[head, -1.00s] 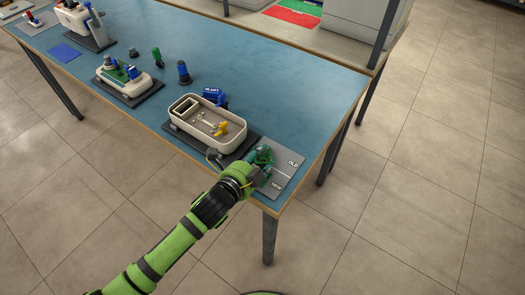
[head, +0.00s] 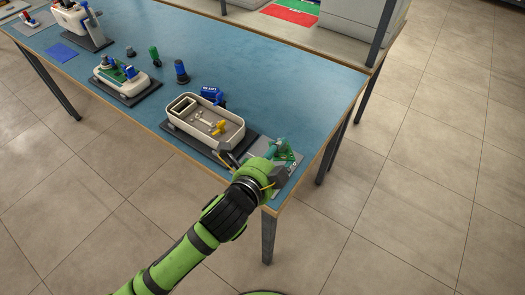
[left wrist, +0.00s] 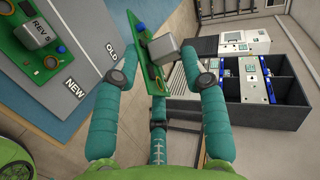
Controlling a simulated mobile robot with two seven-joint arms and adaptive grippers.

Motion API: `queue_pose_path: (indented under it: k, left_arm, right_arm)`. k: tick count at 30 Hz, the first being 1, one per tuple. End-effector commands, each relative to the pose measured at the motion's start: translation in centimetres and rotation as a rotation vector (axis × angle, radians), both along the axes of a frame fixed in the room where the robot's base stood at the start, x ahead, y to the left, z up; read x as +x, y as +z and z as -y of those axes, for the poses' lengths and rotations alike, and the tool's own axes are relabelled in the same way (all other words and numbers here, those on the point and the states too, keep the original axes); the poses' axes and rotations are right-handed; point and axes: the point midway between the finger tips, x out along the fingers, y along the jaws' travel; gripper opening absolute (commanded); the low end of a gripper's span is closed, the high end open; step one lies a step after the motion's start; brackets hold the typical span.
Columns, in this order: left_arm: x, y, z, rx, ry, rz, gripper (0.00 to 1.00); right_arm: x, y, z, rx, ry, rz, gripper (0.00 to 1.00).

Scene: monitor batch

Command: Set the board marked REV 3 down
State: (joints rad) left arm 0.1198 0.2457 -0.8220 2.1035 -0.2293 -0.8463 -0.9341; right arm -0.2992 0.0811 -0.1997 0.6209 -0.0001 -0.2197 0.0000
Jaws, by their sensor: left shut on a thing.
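My left gripper (head: 278,153) is shut on a green board (left wrist: 152,70) with a grey block on it. The held board is tilted in the left wrist view and I cannot read its marking. Another green board (left wrist: 38,48) lies on the mat by the NEW label, with a marking that looks like REV 5. My fingers and wrist hide part of the mat in the head view. My right gripper is not in view.
A cream open casing (head: 203,122) with yellow and white parts inside stands on a dark base left of the mat. The table's right edge (head: 320,165) is close to the mat. Blue table top behind the mat is clear.

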Motion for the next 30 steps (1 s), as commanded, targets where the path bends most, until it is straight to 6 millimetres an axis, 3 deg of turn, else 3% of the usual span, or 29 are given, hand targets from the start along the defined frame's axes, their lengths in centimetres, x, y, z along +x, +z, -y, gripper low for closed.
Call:
queue_pose_path:
  k: [6,15,23,30]
  left_arm:
    - [-2.6,2.1,2.4,-0.001,-0.001,0.002,0.08]
    - [-3.5,2.9,3.1,0.002,0.002,0.001,0.08]
    - [-3.3,2.7,3.0,0.003,0.002,0.002,0.08]
    - [-0.2,0.1,0.1,0.01,0.005,0.0,0.08]
  right_arm:
    - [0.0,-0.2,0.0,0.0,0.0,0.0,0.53]
    - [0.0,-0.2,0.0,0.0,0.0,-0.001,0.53]
    - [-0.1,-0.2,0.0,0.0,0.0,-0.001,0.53]
    - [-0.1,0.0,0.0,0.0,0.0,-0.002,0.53]
